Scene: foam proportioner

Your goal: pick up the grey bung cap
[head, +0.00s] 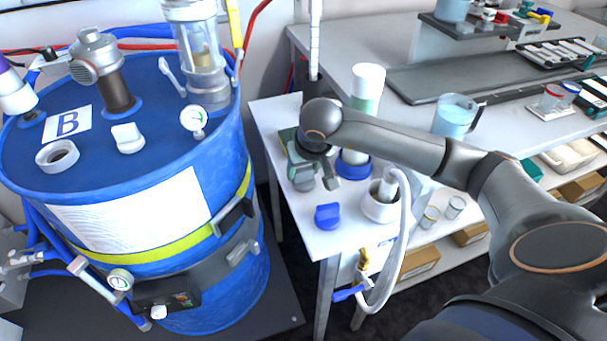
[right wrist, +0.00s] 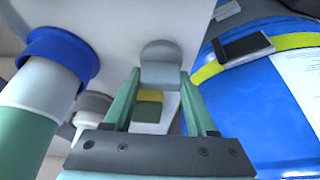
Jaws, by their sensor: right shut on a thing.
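The grey bung cap (right wrist: 162,64) sits between the two green fingertips of my right gripper (right wrist: 161,76) in the right wrist view. The gripper is shut on it. In the head view my right gripper (head: 303,160) points down over the white side table, with the grey cap (head: 303,180) at its tips. The fingers and wrist partly cover the cap there. I cannot tell whether the cap touches the table top. My left gripper is not in view.
A blue drum (head: 130,160) marked B stands at the left with fittings on top. On the side table (head: 285,205) are a blue cap (head: 328,215), a white-and-green bottle (head: 366,90) with a blue base collar, and a white pot (head: 380,205) with a hose.

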